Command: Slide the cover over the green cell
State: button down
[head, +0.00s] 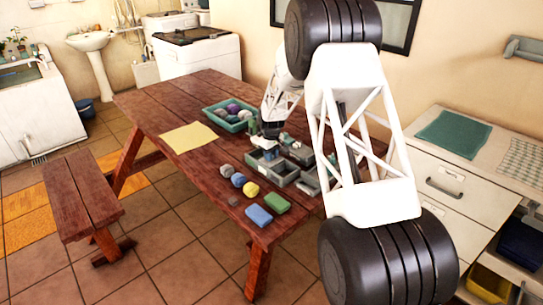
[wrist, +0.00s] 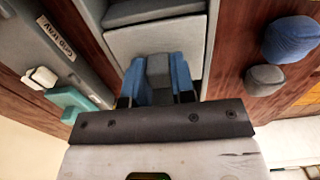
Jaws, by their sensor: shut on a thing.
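My gripper (wrist: 158,82) points down at the grey box, its two blue fingers shut on a small grey block (wrist: 157,68). The block looks like the grip of the cover, but its join to a panel is hidden by the fingers. A pale grey flat panel (wrist: 150,45) lies just beyond the fingers inside the darker box walls; I cannot tell whether it is the cover or a cell floor. In the head view, the grey compartment box (head: 287,173) stands on the table under my gripper (head: 268,143). I cannot make out a green cell floor in either view.
A teal tray of balls (head: 228,117) and a yellow sheet (head: 189,137) lie on the wooden table (head: 165,105). Several balls, a blue block (head: 259,215) and a green block (head: 277,203) lie in front of the box. A labelled grey tray (wrist: 40,60) stands close beside it.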

jog(key=w+a, duration=0.5)
jog(key=shift+w+a, duration=0.35)
jog(key=c, duration=1)
grip_release()
jog(key=shift+o, duration=0.2)
jog(key=shift+r, duration=0.15)
notch_tip(320, 180, up, 8)
jog(key=shift+f, duration=0.2)
jog(key=shift+d+r, duration=0.1)
